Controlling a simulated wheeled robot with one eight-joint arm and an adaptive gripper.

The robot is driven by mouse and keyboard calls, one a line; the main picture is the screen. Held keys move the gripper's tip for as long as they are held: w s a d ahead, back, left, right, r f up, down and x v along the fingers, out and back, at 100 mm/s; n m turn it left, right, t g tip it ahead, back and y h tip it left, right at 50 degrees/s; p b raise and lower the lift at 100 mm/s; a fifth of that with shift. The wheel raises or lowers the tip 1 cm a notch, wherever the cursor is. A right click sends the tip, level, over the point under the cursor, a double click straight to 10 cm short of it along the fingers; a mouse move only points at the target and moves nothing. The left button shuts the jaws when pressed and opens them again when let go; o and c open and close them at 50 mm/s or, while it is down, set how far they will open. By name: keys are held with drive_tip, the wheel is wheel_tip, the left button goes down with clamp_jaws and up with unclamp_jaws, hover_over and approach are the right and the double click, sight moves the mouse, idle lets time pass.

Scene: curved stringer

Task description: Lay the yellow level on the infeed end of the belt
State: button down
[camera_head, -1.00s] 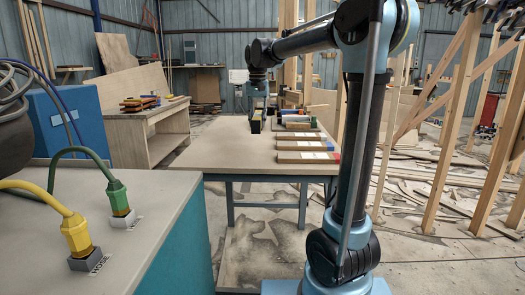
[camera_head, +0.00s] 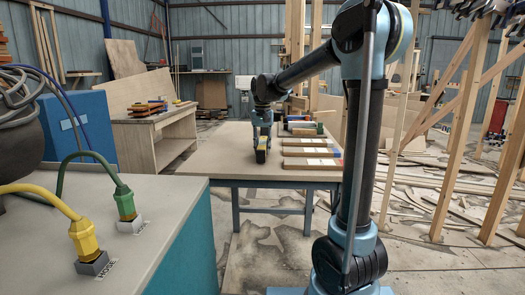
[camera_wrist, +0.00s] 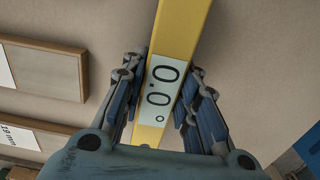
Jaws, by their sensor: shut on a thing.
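The yellow level (camera_wrist: 178,35) runs lengthwise between my gripper's fingers in the wrist view, its display reading 0.0°. My gripper (camera_wrist: 162,88) is shut on it, one finger on each side. In the head view my gripper (camera_head: 262,135) is over the work table, and the end of the level (camera_head: 261,156) shows yellow and dark below it. I cannot tell from these views whether the level touches the table top. I cannot make out the belt or its infeed end in either view.
The table (camera_head: 225,165) has labelled boards (camera_head: 312,163) along its right side; its left side is clear. A cabinet (camera_head: 165,235) with green and yellow plugged hoses stands at the near left. A wooden bench (camera_head: 150,140) is behind it.

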drive_tip(key=shift+f, duration=0.3)
drive_tip(key=c, duration=1.2)
unclamp_jaws()
drive_tip(key=shift+f, duration=0.1)
drive_tip(key=shift+c, duration=0.2)
